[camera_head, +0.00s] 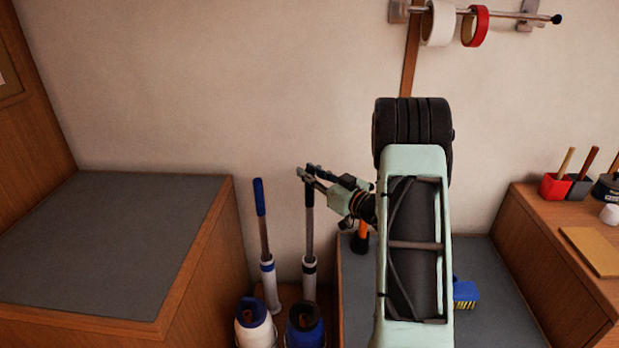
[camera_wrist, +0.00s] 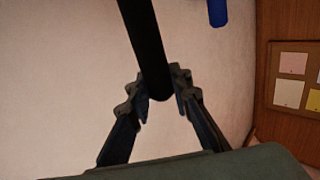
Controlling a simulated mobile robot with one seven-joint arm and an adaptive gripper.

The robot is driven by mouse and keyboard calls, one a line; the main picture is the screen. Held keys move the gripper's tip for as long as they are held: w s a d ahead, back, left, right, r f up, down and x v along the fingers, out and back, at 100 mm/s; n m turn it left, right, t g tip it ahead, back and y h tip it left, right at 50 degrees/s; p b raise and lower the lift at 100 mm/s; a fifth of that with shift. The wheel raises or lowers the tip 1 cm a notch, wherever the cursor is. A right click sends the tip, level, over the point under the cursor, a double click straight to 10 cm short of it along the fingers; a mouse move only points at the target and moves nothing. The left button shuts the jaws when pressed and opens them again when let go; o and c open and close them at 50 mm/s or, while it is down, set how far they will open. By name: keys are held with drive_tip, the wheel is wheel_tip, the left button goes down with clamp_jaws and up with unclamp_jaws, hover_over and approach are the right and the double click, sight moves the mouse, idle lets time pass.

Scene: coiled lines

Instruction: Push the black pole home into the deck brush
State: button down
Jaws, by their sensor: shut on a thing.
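The black pole (camera_head: 310,195) stands upright, with a black grip above a grey shaft. The shaft runs down into a white tube with a black band. My gripper (camera_head: 308,172) is shut on the grip near its top. In the wrist view the black pole (camera_wrist: 148,40) passes between the fingertips of my gripper (camera_wrist: 161,90). The deck brush (camera_head: 466,291), blue with yellow bristles, lies on the grey-topped bench at the right. My arm hides part of it, and its socket cannot be made out.
A blue-gripped pole (camera_head: 260,198) stands in another white tube just left; its blue grip (camera_wrist: 217,12) shows in the wrist view. An orange-handled tool (camera_head: 361,237) is behind my arm. A grey-topped cabinet (camera_head: 110,240) fills the left.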

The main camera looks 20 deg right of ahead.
wheel_tip(320, 180, up, 28)
drive_tip(key=p, duration=1.6)
drive_tip(key=shift+f, duration=0.1)
